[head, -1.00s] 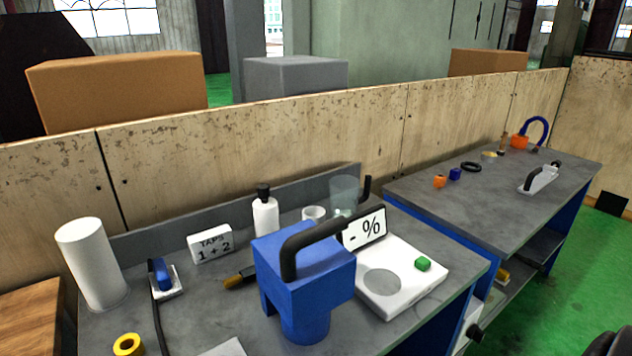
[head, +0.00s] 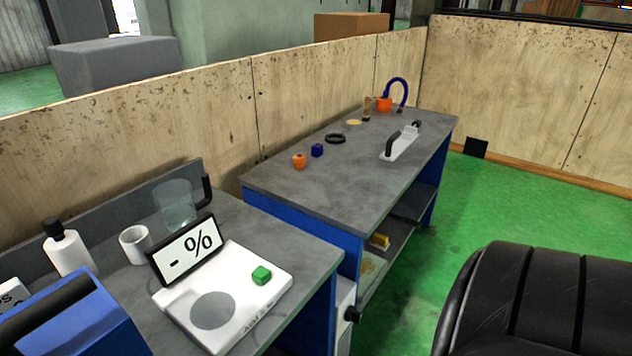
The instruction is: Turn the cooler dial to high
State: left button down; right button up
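A black round knob (head: 352,314) sticks out to the right from a narrow white unit (head: 344,328) at the right end of the near bench. It looks like the cooler dial, but I see it from the side and cannot read its setting or any markings. The bench hides much of the white unit. Neither of my grippers is in view.
The near bench (head: 315,258) holds a white scale (head: 262,300) with a green block (head: 261,275) and a percent display. A second bench (head: 290,185) stands behind it. A large black ribbed object (head: 545,300) fills the lower right. Green floor (head: 500,205) lies clear between.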

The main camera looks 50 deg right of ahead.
aim_at(352, 314)
jog(key=l+z, duration=0.1)
jog(key=l, duration=0.6)
jog(key=i+l+z, duration=0.1)
jog(key=l, duration=0.6)
jog(key=i+l+z, duration=0.1)
jog(key=l, duration=0.6)
jog(key=k+l, duration=0.5)
jog(key=l+z, duration=0.05)
jog(key=l, duration=0.05)
